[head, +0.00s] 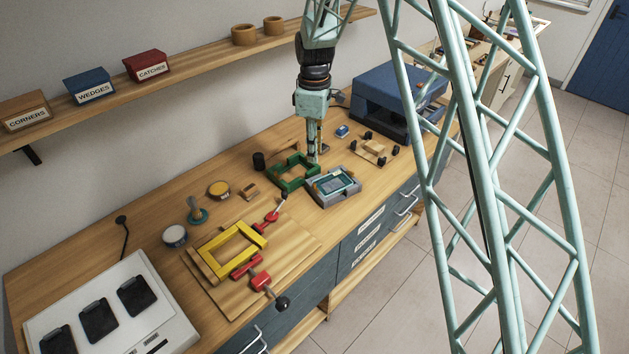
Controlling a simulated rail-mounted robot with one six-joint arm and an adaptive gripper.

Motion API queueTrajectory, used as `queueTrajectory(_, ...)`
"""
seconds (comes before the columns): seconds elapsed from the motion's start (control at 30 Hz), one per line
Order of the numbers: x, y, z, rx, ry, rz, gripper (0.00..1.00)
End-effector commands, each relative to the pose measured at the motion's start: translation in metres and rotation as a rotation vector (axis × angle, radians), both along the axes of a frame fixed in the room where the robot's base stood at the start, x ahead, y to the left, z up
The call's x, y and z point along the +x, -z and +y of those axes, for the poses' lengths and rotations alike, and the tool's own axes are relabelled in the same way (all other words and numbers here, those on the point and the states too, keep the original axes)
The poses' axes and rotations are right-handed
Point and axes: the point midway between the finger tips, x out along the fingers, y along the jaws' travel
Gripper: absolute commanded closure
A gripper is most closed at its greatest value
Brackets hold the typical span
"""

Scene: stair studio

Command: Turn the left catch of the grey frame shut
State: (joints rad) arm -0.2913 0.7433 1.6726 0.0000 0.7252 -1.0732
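The grey frame (322,201) lies on the wooden workbench, with a teal panel (334,183) inside it. Its catches are too small to make out clearly, so I cannot tell how the left one is turned. My gripper (313,158) points down just behind the grey frame, by the right end of the green frame (286,183). From this angle I cannot tell its height or whether it touches either frame. Its fingers look close together, but their opening is too small to judge.
A yellow frame (216,268) with red clamps (259,280) lies on a board at the front left. A small wooden piece with black knobs (371,152) and a blue machine (387,105) stand to the right. A black cup (259,161) stands behind the green frame.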

Motion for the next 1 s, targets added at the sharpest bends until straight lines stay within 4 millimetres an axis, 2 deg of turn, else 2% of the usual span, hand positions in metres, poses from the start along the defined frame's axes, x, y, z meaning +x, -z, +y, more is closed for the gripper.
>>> queueTrajectory(0.27, -0.001, 0.020, 0.000, 0.000, 0.000, 0.003, 0.79)
queueTrajectory(1.0, -0.001, 0.105, 0.000, -0.001, 0.000, 0.002, 0.79)
